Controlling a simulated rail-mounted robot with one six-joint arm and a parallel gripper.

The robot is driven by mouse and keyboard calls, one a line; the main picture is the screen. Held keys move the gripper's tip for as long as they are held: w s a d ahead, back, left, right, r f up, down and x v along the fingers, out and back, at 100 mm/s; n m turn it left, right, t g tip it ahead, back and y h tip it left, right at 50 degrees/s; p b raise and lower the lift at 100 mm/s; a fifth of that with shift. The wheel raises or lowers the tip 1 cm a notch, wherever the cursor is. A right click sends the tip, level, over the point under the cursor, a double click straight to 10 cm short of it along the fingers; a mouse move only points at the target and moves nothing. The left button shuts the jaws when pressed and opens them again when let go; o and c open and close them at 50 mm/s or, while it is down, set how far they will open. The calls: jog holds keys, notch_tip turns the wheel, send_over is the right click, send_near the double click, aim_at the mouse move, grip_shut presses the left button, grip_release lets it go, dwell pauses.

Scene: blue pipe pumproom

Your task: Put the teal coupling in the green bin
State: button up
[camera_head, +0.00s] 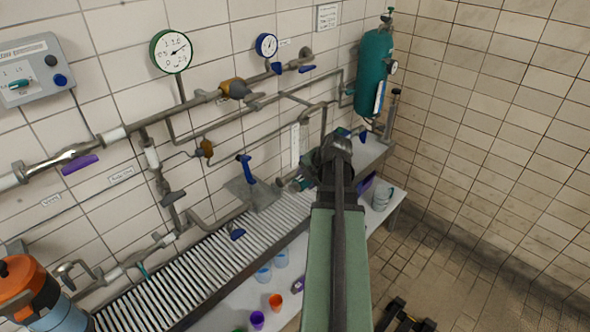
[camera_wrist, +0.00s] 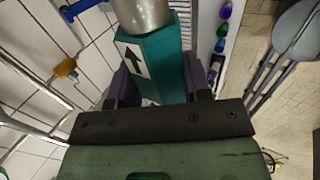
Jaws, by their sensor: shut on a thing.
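The teal coupling (camera_wrist: 168,66) is a block with a white label bearing a black arrow and a grey metal cylinder at its far end. In the wrist view my gripper (camera_wrist: 157,78) has one dark finger on each side of it and is shut on it. In the head view my gripper (camera_head: 335,152) is above the far end of the slatted conveyor, and my arm hides much of that area. I cannot make out a green bin for certain; a small green thing (camera_wrist: 219,46) shows among the coloured cups in the wrist view.
Pipes with gauges (camera_head: 174,51) and valves run along the tiled wall beside my gripper. A teal tank (camera_head: 374,72) hangs at the back. Below are the slatted conveyor (camera_head: 160,300) and a white bench with blue, orange (camera_head: 275,301) and purple cups.

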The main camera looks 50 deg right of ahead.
jog(key=s, duration=0.7)
jog(key=shift+s, duration=0.35)
